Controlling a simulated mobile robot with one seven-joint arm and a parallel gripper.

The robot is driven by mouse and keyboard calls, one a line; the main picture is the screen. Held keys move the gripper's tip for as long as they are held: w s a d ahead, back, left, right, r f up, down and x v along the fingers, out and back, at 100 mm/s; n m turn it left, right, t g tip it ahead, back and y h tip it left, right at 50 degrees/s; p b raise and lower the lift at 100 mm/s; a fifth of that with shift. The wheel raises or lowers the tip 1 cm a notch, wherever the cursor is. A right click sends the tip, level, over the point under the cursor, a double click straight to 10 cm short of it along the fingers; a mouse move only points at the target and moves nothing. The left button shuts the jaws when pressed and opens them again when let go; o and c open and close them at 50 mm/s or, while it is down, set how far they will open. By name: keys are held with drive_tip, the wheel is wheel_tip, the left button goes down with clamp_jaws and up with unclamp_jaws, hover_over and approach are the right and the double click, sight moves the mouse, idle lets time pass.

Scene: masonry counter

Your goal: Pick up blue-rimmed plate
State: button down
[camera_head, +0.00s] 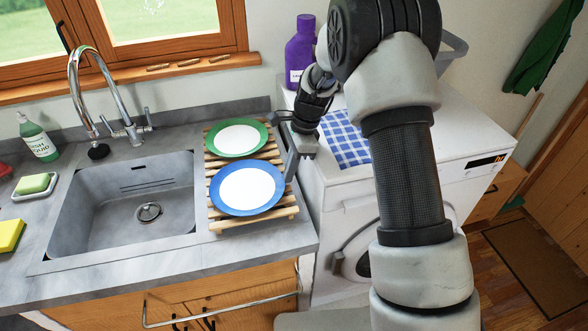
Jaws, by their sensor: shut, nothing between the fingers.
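The blue-rimmed plate (247,189) has a white centre and lies on the front part of a wooden slatted rack (226,224) on the grey counter. A green-rimmed plate (237,139) lies behind it on the same rack. My gripper (287,166) is at the right side of the rack, close to the blue-rimmed plate's right edge, and is shut and empty. I cannot tell whether the fingers touch the plate or the rack.
A sink (125,207) with a curved tap (84,85) lies left of the rack. A white washing machine (441,150) stands to the right, with a checked cloth (345,140) and a purple bottle (301,50) on top. The counter's front edge (250,254) is just before the rack.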

sight(271, 184)
drive_tip(key=a, duration=0.4)
drive_tip(key=shift+s+a, duration=0.1)
drive_tip(key=shift+s, duration=0.3)
drive_tip(key=shift+r, duration=0.15)
